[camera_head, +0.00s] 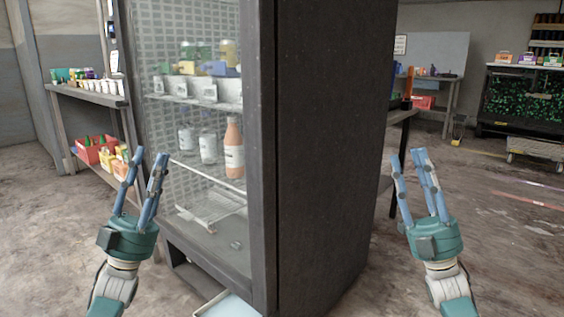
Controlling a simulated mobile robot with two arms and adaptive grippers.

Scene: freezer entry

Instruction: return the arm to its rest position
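My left gripper (144,178) is in the left half of the head view, pointing up and away. Its blue fingers are spread and nothing is between them. It shows in front of the lower left side of the freezer. My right gripper (411,172) is right of the freezer, also pointing up, with its fingers spread and empty. Both arms come in from the bottom of the view. The freezer (335,130) stands in the middle, with a dark side wall and a glass front (190,205) that looks closed.
Behind the glass are bottles and tubs on shelves. A rack (90,97) with cups and a red crate (92,150) stands at left. A workbench (440,78) and a dark cabinet (520,100) stand at back right. The floor (500,215) at right is mostly open.

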